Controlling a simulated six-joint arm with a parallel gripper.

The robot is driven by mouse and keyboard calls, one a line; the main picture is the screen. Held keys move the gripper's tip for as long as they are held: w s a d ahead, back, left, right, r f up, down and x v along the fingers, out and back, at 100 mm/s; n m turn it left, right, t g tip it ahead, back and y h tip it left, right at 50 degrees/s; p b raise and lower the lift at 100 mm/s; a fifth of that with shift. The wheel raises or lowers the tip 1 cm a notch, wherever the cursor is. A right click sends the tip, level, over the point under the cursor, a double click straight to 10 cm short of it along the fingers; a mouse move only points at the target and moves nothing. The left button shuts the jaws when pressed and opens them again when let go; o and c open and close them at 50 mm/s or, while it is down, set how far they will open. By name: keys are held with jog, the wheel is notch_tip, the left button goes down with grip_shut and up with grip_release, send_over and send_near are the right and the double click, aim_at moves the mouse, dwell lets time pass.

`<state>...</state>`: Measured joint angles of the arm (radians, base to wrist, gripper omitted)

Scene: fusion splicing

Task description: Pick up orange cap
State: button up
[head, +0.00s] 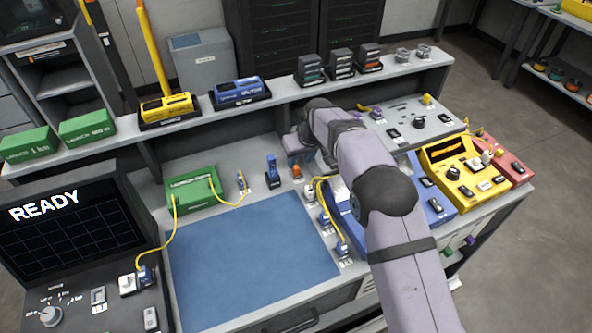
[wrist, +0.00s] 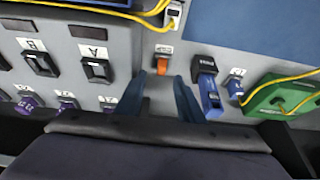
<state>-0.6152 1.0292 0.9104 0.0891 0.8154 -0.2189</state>
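The orange cap (wrist: 162,66) sits upright on the grey bench top, with a small white label beside it in the wrist view. It also shows as a small orange spot (head: 297,170) in the head view, just right of the blue tool in its stand. My gripper (wrist: 157,92) is open in the wrist view, with its two blue fingers apart. The cap shows between and beyond the fingertips, and nothing is held. In the head view my gripper (head: 297,150) is at the back of the bench, partly hidden by my arm.
A blue tool (wrist: 209,90) stands close to the right finger in the wrist view. Switches A and B (wrist: 96,68) are on the left. A green box (head: 190,196) with yellow fibres and a blue mat (head: 245,260) lie nearby; the mat is clear.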

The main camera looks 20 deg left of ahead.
aim_at(296, 168)
jog(key=shift+p+x, duration=1.15)
jog(key=shift+x, duration=1.4)
jog(key=shift+s, duration=0.15)
grip_shut()
